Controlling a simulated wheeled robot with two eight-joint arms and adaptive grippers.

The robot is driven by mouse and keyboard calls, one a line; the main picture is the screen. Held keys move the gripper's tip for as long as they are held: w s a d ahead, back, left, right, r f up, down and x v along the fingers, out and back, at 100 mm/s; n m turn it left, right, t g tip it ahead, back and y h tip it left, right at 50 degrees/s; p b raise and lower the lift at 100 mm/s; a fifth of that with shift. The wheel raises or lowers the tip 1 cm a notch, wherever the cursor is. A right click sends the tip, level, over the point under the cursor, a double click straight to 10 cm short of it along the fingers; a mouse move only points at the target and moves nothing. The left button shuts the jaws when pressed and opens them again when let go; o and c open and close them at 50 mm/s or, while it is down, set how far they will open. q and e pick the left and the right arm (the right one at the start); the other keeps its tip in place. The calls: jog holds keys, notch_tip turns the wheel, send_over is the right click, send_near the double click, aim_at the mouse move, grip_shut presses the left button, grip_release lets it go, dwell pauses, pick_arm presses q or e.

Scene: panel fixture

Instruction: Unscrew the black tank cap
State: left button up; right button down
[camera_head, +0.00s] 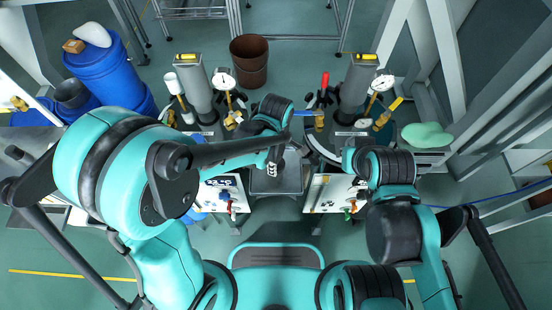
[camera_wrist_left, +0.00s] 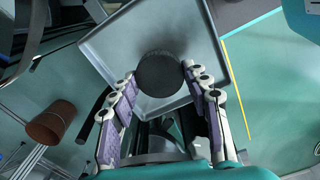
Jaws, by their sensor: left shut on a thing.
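The black round cap (camera_wrist_left: 163,73) is between the fingertips of my left gripper (camera_wrist_left: 160,72) in the left wrist view. The gripper is shut on it, with one finger on each side. A grey square tray (camera_wrist_left: 112,52) lies behind and below the cap in that view. In the head view my left gripper (camera_head: 272,160) is over the tray (camera_head: 289,181) at the middle of the fixture; the cap is not clear there. My right arm's wrist is at the right of the fixture, and its fingers cannot be made out.
Two grey cylinders, left (camera_head: 194,88) and right (camera_head: 357,85), stand on the fixture with gauges (camera_head: 223,80) and brass fittings. A brown bucket (camera_head: 249,62) and a blue drum (camera_head: 105,70) stand behind. A green rounded object (camera_head: 428,135) is at the right.

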pick_arm(q)
jog(key=shift+f, duration=0.55)
jog(key=o, duration=1.3)
notch_tip(320, 180, up, 12)
jog(key=s+a+r+m+t, duration=0.1)
jog(key=s+a+m+t, duration=0.1)
jog(key=a+m, duration=0.5)
jog(key=s+a+r+m+t, duration=0.1)
jog(key=s+a+m+t, duration=0.2)
jog(key=a, duration=0.7)
jog(key=shift+a+r+m+t, duration=0.4)
jog(key=shift+m+t, duration=0.7)
jog(key=shift+m, duration=1.2)
jog(key=shift+s, duration=0.1)
